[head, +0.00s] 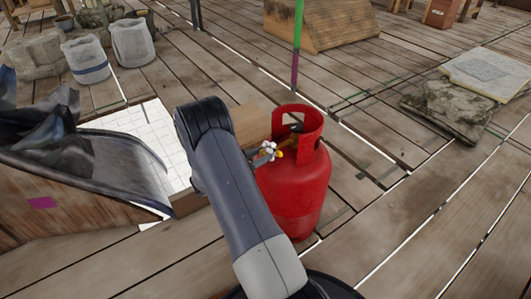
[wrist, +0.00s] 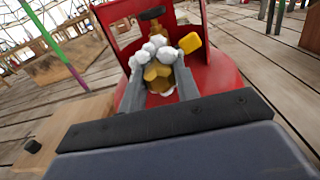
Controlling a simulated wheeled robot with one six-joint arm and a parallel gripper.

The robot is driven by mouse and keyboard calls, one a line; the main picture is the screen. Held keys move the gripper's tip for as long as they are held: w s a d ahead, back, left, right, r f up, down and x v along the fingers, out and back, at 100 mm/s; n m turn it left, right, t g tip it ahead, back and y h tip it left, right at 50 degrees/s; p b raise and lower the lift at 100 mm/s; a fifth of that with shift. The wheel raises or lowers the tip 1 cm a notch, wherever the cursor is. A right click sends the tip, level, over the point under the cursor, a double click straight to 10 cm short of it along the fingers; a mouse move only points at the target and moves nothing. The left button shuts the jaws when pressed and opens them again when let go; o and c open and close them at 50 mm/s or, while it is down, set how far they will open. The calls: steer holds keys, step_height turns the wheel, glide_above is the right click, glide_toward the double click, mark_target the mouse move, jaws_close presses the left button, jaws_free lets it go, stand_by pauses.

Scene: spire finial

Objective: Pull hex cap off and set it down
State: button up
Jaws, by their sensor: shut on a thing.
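A red gas cylinder (head: 297,190) stands upright on the plank floor, right of my arm in the head view. Its red collar (wrist: 213,62) surrounds a brass valve in the wrist view. A brass hex cap (wrist: 158,76) sits at the valve, with white lumpy material around it. My gripper (wrist: 157,90) is shut on the hex cap, one grey finger on each side. In the head view my gripper (head: 264,157) is small beside the collar. I cannot tell whether the cap is still seated on the valve. A yellow tag-like piece (wrist: 190,43) is right of the cap.
A wooden block (head: 250,124) stands behind my arm; its top (wrist: 60,125) shows at left in the wrist view, with a small dark piece (wrist: 32,145) on it. A dark tarp (head: 75,150) lies left. Stone slabs (head: 455,105) lie right. Floor right of the cylinder is clear.

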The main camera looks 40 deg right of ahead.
steer(key=shift+a, duration=0.2)
jaws_close()
steer(key=shift+w+a, duration=0.2)
steer(key=shift+a, duration=2.6)
